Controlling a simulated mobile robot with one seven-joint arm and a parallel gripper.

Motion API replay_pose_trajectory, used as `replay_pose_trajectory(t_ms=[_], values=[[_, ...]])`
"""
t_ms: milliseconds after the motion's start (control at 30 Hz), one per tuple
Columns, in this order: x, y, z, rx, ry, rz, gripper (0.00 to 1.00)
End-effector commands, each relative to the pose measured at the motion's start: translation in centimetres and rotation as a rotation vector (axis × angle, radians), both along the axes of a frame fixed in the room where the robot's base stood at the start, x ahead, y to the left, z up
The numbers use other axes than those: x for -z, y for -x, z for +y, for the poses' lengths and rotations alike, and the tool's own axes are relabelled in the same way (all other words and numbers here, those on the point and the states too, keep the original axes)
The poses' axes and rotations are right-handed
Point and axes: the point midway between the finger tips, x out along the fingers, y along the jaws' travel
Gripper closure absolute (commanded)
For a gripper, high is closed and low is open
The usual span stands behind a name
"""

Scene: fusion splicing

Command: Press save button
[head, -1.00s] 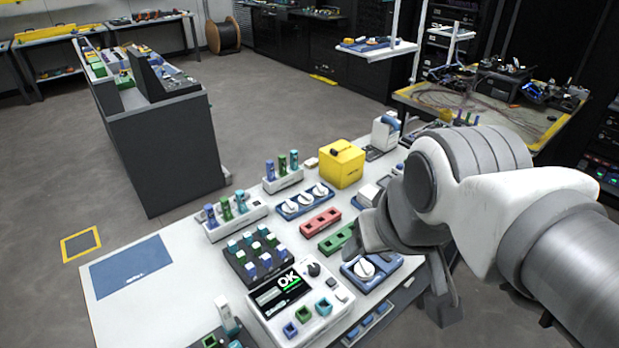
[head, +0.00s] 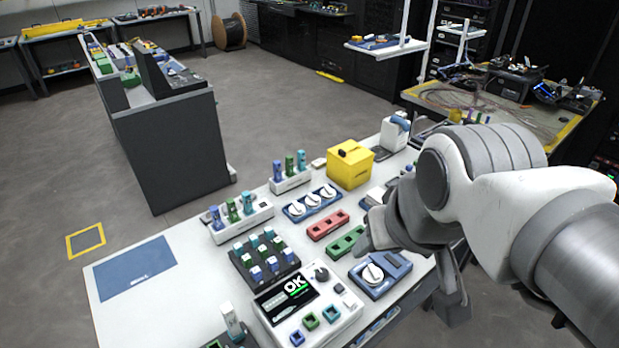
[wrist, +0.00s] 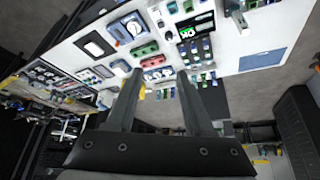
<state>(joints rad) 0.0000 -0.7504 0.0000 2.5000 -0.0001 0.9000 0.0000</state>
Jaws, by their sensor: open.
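The splicer (head: 310,308) is a white box at the front of the white worktable, with a dark screen (head: 290,297) reading OK in green. It has a dark knob (head: 320,273), small grey buttons (head: 343,294) and several coloured square pieces along its front. No label reading save is legible. In the wrist view the OK screen (wrist: 196,26) is small, at the upper right of my fingers. My gripper (wrist: 159,74) is open and empty, with two dark fingers apart. In the head view my arm reaches over the table's right side, and it largely hides the fingertips.
A blue block with a white dial (head: 374,274) stands right of the splicer. Green (head: 346,242) and red (head: 328,225) trays and a yellow box (head: 350,166) lie behind. A dark rack of vials (head: 264,256) stands close behind the splicer. The table's left is clear around a blue mat (head: 134,267).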

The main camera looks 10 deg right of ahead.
Motion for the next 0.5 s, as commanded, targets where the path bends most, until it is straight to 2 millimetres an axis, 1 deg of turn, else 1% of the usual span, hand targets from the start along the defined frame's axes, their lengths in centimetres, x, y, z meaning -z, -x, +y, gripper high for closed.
replay_pose_trajectory(t_ms=[33,167,200,267,500], values=[[0.0,0.0,0.0,0.0,0.0,0.0,0.58],[0.01,0.0,0.0,0.0,0.0,0.0,0.82],[0.01,0.0,0.0,0.0,0.0,0.0,0.89],[0.01,0.0,0.0,0.0,0.0,0.0,1.0],[0.01,0.0,0.0,0.0,0.0,0.0,1.0]])
